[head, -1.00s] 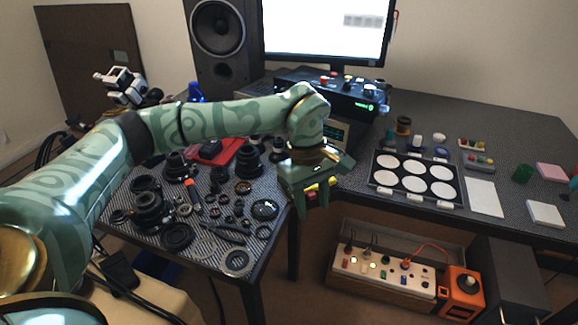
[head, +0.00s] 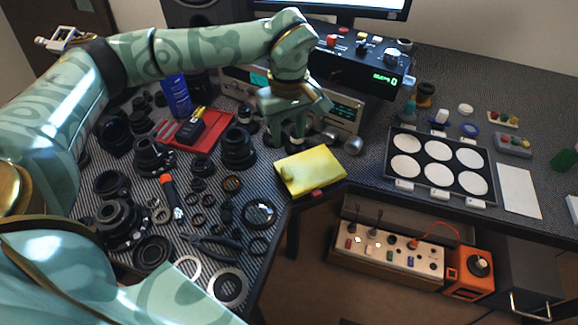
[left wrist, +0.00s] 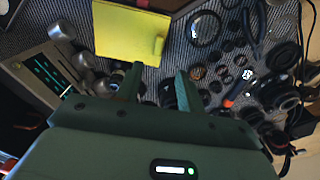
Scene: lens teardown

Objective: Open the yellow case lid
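The yellow case (head: 310,172) lies flat at the front edge of the desk, its lid looking shut. A small red part (head: 318,194) shows at its front edge. In the left wrist view the yellow case (left wrist: 128,28) is at the top, beyond the fingertips. My left gripper (head: 287,138) is just behind the case in the head view, apart from it. In the left wrist view its two fingers (left wrist: 158,84) are spread with nothing gripped between them. My right gripper is not in view.
Lens parts and tools crowd the desk left of the case. A red tray (head: 213,133) lies behind them. A grey instrument (head: 347,112) stands close behind my gripper. A tray of white discs (head: 398,184) is to the right. An orange box (head: 473,268) sits lower down.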

